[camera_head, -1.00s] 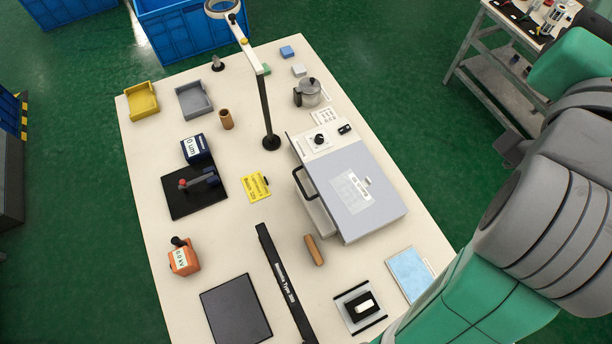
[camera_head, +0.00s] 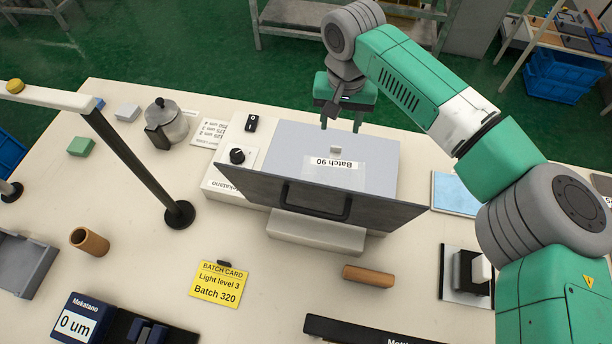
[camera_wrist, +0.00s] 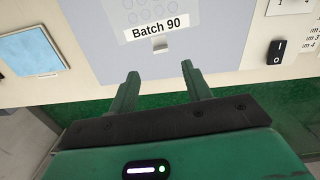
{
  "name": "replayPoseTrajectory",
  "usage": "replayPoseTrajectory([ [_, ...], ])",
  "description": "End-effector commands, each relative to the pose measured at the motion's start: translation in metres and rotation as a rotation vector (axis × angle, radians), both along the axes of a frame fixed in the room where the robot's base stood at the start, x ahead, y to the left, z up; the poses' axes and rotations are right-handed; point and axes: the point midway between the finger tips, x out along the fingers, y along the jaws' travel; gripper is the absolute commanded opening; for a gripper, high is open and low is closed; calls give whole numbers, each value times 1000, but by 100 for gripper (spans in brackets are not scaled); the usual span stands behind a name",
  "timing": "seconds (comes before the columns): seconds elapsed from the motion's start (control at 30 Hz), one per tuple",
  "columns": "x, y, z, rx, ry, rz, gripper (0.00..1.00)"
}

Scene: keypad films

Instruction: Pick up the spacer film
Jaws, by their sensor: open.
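A film with faint round key outlines (camera_wrist: 150,12) and a white "Batch 90" label (camera_head: 334,163) lies on the grey top of the bench unit (camera_head: 275,148). A small light tab (camera_head: 335,149) stands up at its edge; it also shows in the wrist view (camera_wrist: 160,46). No print names this the spacer film, so I cannot tell for certain. My gripper (camera_head: 340,126) is open and empty beyond the tab, near the unit's back edge. In the wrist view my gripper (camera_wrist: 160,70) points toward the tab, which sits centred ahead of its fingertips, apart from them.
A dark front panel with a handle (camera_head: 318,205) faces the bench. A pale blue sheet (camera_head: 455,192) lies right of the unit. A black lamp post (camera_head: 135,160), a metal pot (camera_head: 166,122) and a yellow batch card (camera_head: 219,284) stand or lie left. A wooden cylinder (camera_head: 368,275) lies in front.

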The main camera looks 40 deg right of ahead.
Motion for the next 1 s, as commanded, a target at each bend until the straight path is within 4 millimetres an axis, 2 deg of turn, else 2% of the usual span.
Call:
replayPoseTrajectory([
  [0.13, 0, 1, -21, 1, 1, 3, 49],
  [0.27, 1, 2, -26, -1, -2, 5, 49],
  [0.4, 1, 2, -54, -2, -1, 5, 49],
  [0.53, 1, 2, -72, -1, -1, 6, 49],
  [0.83, 1, 3, -76, 0, -3, 7, 49],
  [1.0, 1, 3, -76, 0, -3, 7, 16],
])
